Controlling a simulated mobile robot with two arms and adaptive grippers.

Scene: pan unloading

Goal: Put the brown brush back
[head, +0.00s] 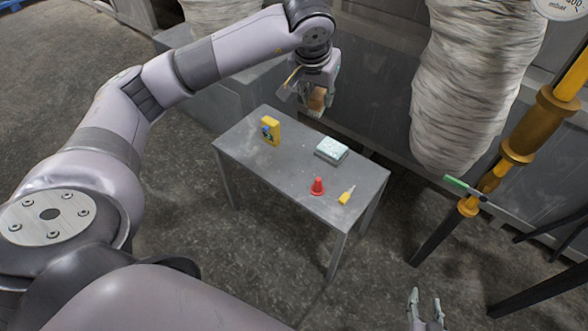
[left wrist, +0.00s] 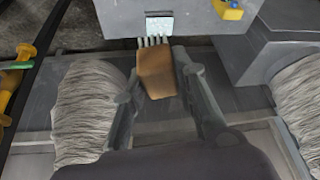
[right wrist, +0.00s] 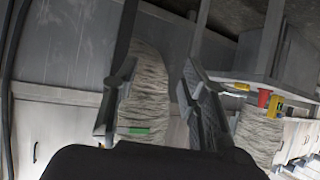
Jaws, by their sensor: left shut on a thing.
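The brown brush (left wrist: 157,74) is between the fingers of my left gripper (left wrist: 160,84), its pale bristles pointing toward the table in the left wrist view. In the head view the brush (head: 317,99) shows as a small brown patch at my left gripper (head: 315,108), beyond the far edge of the grey table (head: 237,150). The fingers are shut on the brush and partly cover it in the head view. My right gripper (head: 427,305) is at the bottom right of the head view, open and empty, away from the table. Its spread fingers also fill the right wrist view (right wrist: 155,95).
On the table are a yellow item with blue (head: 270,131), a pale block on a dark base (head: 331,150), a red cone (head: 318,187) and a small yellow-handled tool (head: 346,196). Wrapped columns (head: 475,90) and a yellow pipe (head: 530,125) stand behind and to the right.

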